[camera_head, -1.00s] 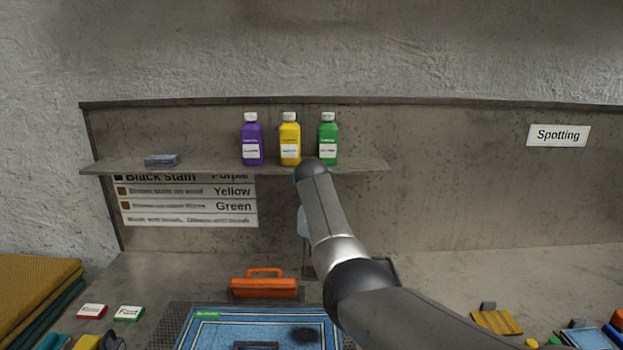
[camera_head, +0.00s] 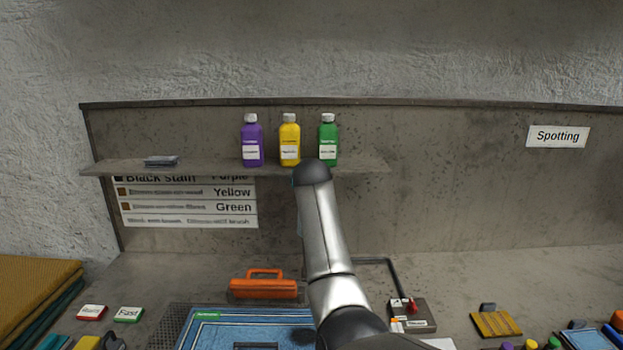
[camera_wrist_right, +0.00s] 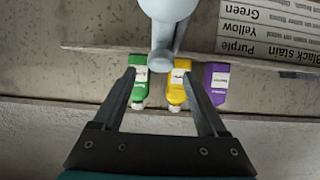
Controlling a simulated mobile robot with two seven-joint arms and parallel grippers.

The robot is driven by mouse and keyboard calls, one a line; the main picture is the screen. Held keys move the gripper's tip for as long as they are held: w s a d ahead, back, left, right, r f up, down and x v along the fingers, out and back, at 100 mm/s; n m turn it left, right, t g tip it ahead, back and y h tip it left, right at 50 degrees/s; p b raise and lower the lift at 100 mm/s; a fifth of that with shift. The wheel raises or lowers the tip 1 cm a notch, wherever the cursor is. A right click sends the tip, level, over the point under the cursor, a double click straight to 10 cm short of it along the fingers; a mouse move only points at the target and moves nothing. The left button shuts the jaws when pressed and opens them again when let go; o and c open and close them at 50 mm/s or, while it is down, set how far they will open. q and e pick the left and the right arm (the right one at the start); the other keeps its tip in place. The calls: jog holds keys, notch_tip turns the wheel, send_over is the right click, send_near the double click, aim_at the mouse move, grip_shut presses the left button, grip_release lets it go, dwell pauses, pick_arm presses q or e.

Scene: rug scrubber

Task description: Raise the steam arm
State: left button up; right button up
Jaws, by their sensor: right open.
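The black bent pipe (camera_head: 380,262) runs along the back of the worktop to a grey box (camera_head: 410,315) with a red knob, at the right of the blue rug; it may be part of the steam arm. A pale blue-white rounded part with a narrow stem (camera_wrist_right: 167,35) fills the upper middle of the right wrist view; I cannot tell for sure that it is the steam arm. My right gripper (camera_wrist_right: 160,73) is open, its fingers on either side of the stem's lower end, with no grip visible. In the head view my own arm hides this gripper. My left gripper is not in view.
Purple (camera_head: 252,142), yellow (camera_head: 290,142) and green (camera_head: 328,142) bottles stand on the shelf (camera_head: 210,168), close behind my arm. An orange handled tool (camera_head: 263,286) lies behind the blue rug (camera_head: 235,332). Small pads and caps lie at the right.

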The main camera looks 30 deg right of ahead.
jog(key=b+v, duration=0.1)
jog(key=v, duration=0.9)
jog(key=shift+d+r, duration=0.1)
dwell(0.4)
